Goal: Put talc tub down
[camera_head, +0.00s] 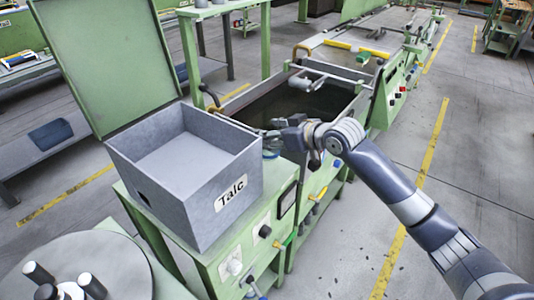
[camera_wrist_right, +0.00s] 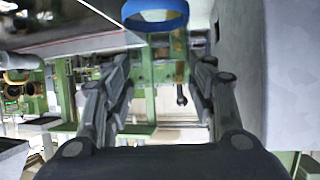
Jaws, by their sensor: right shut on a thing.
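The talc tub shows only in part: a round blue rim with a grey middle (camera_wrist_right: 155,14) at the top of the right wrist view, at my fingertips. In the head view a small dark blue bit (camera_head: 270,153) shows under the gripper; the rest is hidden. My right gripper (camera_head: 268,138) is shut on it, with its fingers apart around it, beside the far right corner of a grey open box labelled "Talc" (camera_head: 226,200). The gripper is outside the box. My left gripper is not in view.
The grey box stands on a green cabinet (camera_head: 230,262), and its inside looks empty. A raised green panel (camera_head: 105,60) stands behind it. A dark open trough (camera_head: 290,105) lies beyond the gripper. In the right wrist view a grey wall (camera_wrist_right: 290,70) is close on the right.

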